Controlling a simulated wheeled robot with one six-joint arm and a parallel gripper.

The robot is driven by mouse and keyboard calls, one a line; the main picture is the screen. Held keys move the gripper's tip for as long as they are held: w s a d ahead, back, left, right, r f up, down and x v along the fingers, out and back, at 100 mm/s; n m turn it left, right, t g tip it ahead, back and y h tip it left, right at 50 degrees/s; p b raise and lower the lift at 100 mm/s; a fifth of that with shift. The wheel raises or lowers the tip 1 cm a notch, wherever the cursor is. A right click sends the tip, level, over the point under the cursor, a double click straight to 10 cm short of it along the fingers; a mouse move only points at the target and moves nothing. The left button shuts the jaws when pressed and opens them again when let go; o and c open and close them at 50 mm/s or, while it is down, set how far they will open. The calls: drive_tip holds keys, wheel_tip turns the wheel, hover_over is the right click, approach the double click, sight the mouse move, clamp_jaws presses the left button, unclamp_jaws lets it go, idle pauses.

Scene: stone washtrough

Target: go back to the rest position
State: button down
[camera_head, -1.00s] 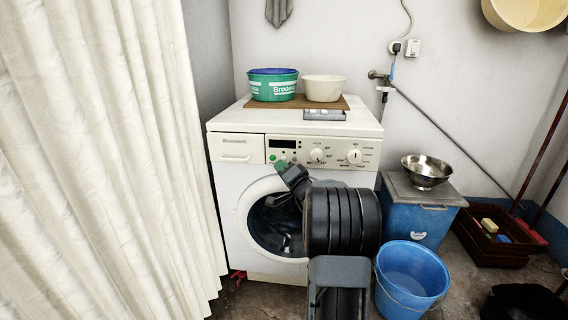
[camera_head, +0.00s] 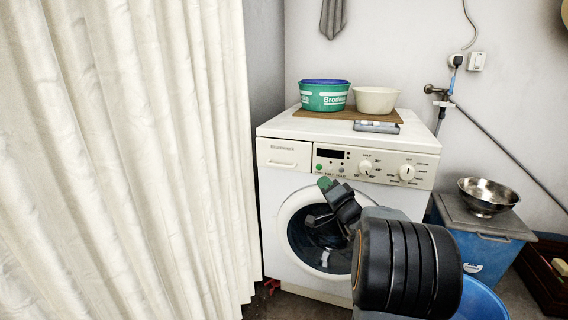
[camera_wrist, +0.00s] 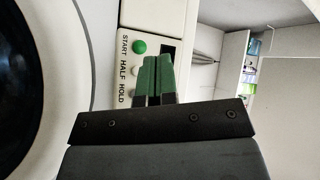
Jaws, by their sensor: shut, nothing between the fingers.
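My gripper (camera_head: 325,183) has green fingertips and is in front of the washing machine (camera_head: 285,208), just below its control panel. In the wrist view my gripper (camera_wrist: 158,76) shows its two green fingers side by side, shut and empty. The green START button (camera_wrist: 139,47) lies just beyond the fingertips there, apart from them in the picture. In the head view the green button (camera_head: 319,168) shows just above the fingertips. My arm hides part of the machine's round door (camera_head: 284,215) and its lower right front.
A green tub (camera_head: 324,101) and a cream bowl (camera_head: 376,100) stand on a board on the machine. A steel bowl (camera_head: 488,193) sits on a blue lidded box (camera_head: 480,247) at right. A blue bucket (camera_head: 485,301) stands near my arm. A cream curtain (camera_head: 120,150) fills the left.

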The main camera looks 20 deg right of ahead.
drive_tip(key=s+a+r+n+g+y+p, duration=0.3)
drive_tip(key=a+r+g+p, duration=0.15)
drive_tip(key=a+p, duration=0.3)
drive_tip(key=s+a+r+n+g+y+p, duration=0.2)
drive_tip(key=a+r+n+g+y+p, duration=0.1)
drive_tip(key=a+r+p, duration=0.5)
drive_tip(key=s+a+r+n+g+y+p, duration=0.2)
drive_tip(key=s+a+r+g+y+p, duration=0.15)
drive_tip(key=a+p, duration=0.45)
drive_tip(key=s+a+r+n+g+h+p, duration=0.1)
drive_tip(key=s+r+n+g+h+p, duration=0.2)
drive_tip(key=p, duration=1.6)
drive_tip(key=s+r+g+h, duration=0.3)
drive_tip(key=s+r+h, duration=0.3)
drive_tip(key=s+r, duration=0.4)
drive_tip(key=shift+s+r+n+h, duration=0.35)
drive_tip(key=shift+s+n, duration=0.05)
drive_tip(key=shift+s, duration=0.25)
drive_tip(key=shift+a, duration=0.15)
drive_tip(key=shift+w+d, duration=0.1)
drive_tip(key=shift+d, duration=0.15)
drive_tip(key=c, duration=1.8)
unclamp_jaws()
